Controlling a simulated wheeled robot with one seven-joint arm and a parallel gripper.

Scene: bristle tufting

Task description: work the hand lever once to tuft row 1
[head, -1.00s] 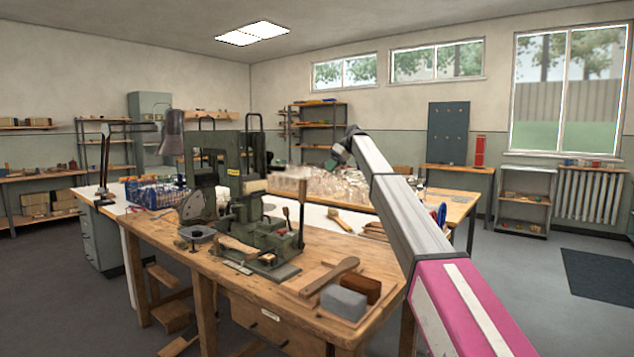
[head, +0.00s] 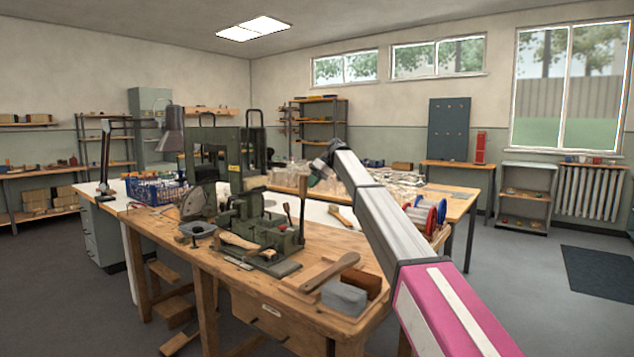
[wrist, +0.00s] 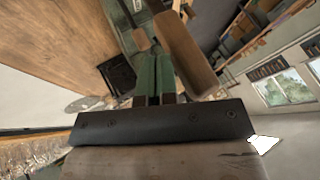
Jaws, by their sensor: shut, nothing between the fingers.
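The green tufting machine (head: 250,218) stands on the wooden bench. A slim upright lever with a brown wooden grip (head: 302,187) rises at its right side. My gripper (head: 316,176) is just right of and above the lever's top in the head view, small and partly hidden by my wrist. In the wrist view, my gripper's two green fingers (wrist: 155,98) are together with nothing between them. A brown wooden grip (wrist: 186,52), which looks like the lever's, lies close to the right of the fingertips. I cannot tell whether they touch.
A wooden tray with a grey block (head: 343,298) and a brown block lies at the bench's front right. Red and blue spools (head: 427,213) stand beyond my arm. A blue wire basket (head: 155,190) and a desk lamp (head: 170,132) are at left.

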